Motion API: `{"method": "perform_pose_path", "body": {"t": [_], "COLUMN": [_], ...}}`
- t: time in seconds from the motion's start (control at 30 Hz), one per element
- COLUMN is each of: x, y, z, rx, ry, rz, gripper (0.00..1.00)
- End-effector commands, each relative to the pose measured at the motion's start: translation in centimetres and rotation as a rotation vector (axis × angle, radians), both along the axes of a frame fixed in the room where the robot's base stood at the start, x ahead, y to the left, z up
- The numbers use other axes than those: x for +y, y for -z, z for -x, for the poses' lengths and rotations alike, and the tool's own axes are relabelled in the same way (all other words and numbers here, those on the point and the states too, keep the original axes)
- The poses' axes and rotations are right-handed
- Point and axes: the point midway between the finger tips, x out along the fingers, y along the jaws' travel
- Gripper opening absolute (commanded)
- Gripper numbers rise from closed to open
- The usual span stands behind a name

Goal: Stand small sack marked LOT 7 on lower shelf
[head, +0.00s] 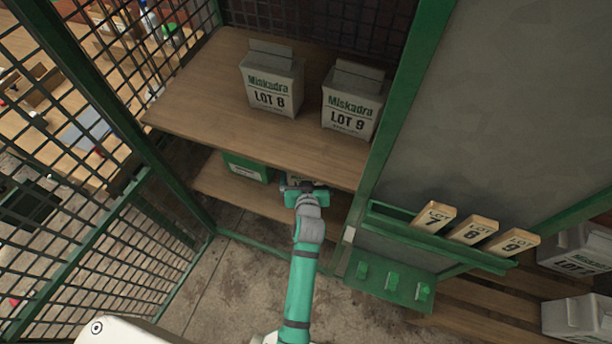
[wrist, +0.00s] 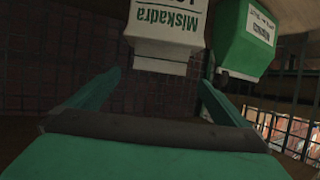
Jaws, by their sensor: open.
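A pale sack (head: 303,178) stands on the lower shelf (head: 218,190), mostly hidden behind my gripper and the upper shelf. In the wrist view the sack (wrist: 168,22) appears upside down with "Miskadra" in green; its lot number is cut off at the top edge. My gripper (head: 304,188) is at the lower shelf in front of the sack. Its fingers are open and spread (wrist: 160,82), with the sack's top just beyond and between the tips. I see no clear contact.
A green box (head: 247,167) with a white label stands left of the sack; it also shows in the wrist view (wrist: 245,42). Sacks LOT 8 (head: 271,82) and LOT 9 (head: 352,103) stand on the upper shelf (head: 195,95). Wooden number tags (head: 434,216) sit in a green rail.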

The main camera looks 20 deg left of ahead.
Motion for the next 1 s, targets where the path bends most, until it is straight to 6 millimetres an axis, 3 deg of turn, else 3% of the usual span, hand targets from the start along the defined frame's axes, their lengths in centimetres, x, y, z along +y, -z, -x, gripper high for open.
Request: {"method": "perform_pose_path", "body": {"t": [0.1,0.3,1.0], "x": [-0.4,-1.0,-0.1], "y": [-0.6,-1.0,-1.1], "z": [1.5,2.4,2.7], "rx": [0.002,0.001,0.001], "ry": [0.000,0.001,-0.014], "rz": [-0.002,0.000,0.000], "gripper": [1.00,1.00,1.00]}}
